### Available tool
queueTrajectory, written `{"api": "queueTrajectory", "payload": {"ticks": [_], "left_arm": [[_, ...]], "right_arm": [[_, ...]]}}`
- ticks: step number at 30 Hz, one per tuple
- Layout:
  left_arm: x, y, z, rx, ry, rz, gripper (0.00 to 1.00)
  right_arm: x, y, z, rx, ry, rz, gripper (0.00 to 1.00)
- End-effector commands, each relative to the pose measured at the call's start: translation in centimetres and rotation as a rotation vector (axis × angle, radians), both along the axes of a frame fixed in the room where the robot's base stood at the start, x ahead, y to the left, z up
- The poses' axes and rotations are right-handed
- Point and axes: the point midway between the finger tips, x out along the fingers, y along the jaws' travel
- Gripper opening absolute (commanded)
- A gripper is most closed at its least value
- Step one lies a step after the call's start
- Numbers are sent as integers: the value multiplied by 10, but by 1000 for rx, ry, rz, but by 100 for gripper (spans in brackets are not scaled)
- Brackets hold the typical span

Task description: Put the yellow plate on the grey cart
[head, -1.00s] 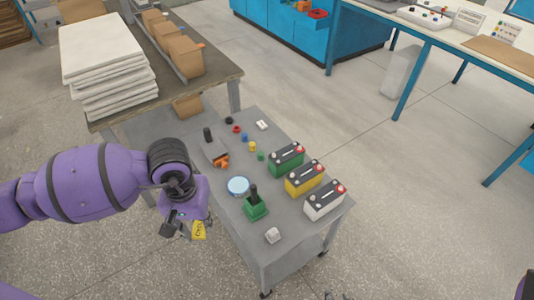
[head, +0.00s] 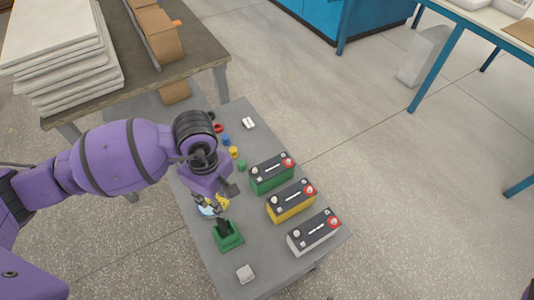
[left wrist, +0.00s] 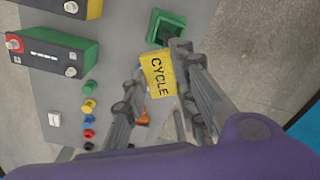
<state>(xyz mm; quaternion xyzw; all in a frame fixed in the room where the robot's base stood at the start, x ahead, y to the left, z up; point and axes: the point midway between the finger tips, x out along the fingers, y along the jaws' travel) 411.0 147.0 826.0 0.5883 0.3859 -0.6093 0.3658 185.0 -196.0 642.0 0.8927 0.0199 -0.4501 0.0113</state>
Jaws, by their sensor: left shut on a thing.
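The yellow plate (head: 222,202), lettered CYCLE, is held in my left gripper (head: 213,203). It shows clearly between the fingers in the left wrist view (left wrist: 158,74). The grey cart (head: 257,225) lies beneath the gripper, which is over its left part. The plate appears above the cart top; I cannot tell whether it touches anything. My arm hides part of the cart's far left side. My right gripper is not in view.
Green (head: 272,180), yellow (head: 290,208) and white (head: 314,241) batteries line the right side. A round light-blue disc (head: 206,212) is partly hidden by the gripper. A small white block (head: 245,273) sits near the front.

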Motion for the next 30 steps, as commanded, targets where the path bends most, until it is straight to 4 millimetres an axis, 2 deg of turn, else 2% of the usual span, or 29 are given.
{"api": "queueTrajectory", "payload": {"ticks": [1,6,17,25,30], "left_arm": [[2,-3,-18,4,11,127,8],[18,-10,-36,24,0,553,8],[48,-22,-64,46,-19,1326,8],[74,-32,-85,54,-27,2032,8],[86,-37,-91,55,-27,2386,8]], "right_arm": [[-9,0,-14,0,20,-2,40],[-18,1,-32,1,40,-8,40],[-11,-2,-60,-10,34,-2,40],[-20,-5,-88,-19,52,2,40],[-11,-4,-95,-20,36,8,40]]}}
